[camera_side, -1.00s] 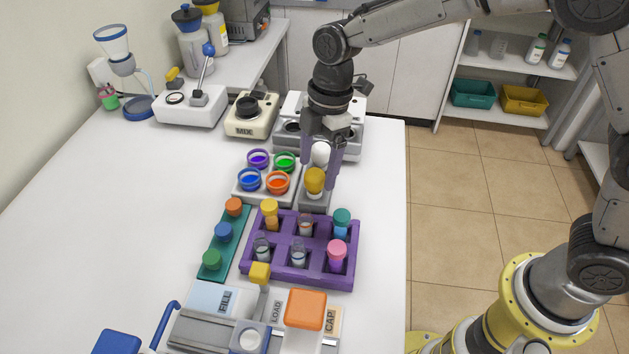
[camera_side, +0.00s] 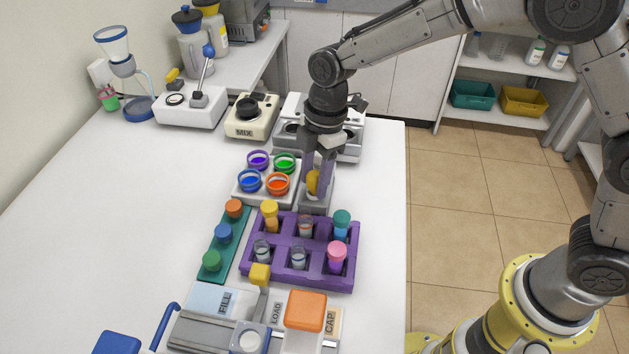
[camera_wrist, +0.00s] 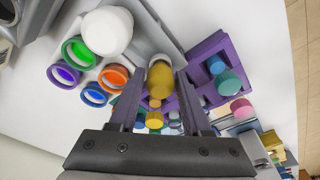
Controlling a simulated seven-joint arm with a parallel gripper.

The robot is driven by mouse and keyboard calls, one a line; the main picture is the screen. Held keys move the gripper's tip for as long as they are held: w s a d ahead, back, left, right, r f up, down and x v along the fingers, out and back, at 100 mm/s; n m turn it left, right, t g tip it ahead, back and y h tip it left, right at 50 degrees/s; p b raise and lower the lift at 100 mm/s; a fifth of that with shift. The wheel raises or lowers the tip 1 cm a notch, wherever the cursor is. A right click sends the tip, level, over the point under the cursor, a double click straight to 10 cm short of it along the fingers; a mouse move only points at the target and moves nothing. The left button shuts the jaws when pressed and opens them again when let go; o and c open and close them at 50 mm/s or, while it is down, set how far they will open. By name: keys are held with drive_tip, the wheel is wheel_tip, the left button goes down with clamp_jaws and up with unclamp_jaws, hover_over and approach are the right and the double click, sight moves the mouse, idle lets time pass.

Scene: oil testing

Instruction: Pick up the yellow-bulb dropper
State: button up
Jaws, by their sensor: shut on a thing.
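The yellow-bulb dropper (camera_side: 313,182) stands upright in a grey holder (camera_side: 315,205) beside the dish tray. My gripper (camera_side: 317,188) points down over it, with one purple finger on each side of the yellow bulb. It is shut on the bulb. In the wrist view the yellow bulb (camera_wrist: 160,80) sits between the two fingers. The dropper's lower part is hidden in the holder. A white-bulb dropper stands close by; its white bulb shows in the wrist view (camera_wrist: 106,31) and is hidden in the side view.
A white tray (camera_side: 243,193) with purple, green, blue and orange dishes is just left. The purple rack (camera_side: 284,228) with vials is in front. A green strip of caps (camera_side: 215,262) lies left of it. Bare table is at the left.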

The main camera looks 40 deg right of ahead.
drive_tip(key=shift+r, duration=0.1)
wheel_tip(320, 180, up, 9)
drive_tip(key=shift+f, duration=0.1)
drive_tip(key=shift+r, duration=0.35)
drive_tip(key=shift+r+m, duration=0.5)
drive_tip(key=shift+m, duration=0.5)
drive_tip(key=w+a+r+m+t, duration=0.1)
drive_tip(key=w+a+r+m, duration=0.15)
drive_tip(key=w+m, duration=0.6)
drive_tip(key=w+a+f+m+h, duration=0.1)
drive_tip(key=w+f, duration=0.6)
drive_tip(key=shift+a+f+t, duration=0.25)
drive_tip(key=shift+a+t, duration=0.05)
drive_tip(key=shift+w+m, duration=0.1)
drive_tip(key=shift+m, duration=0.15)
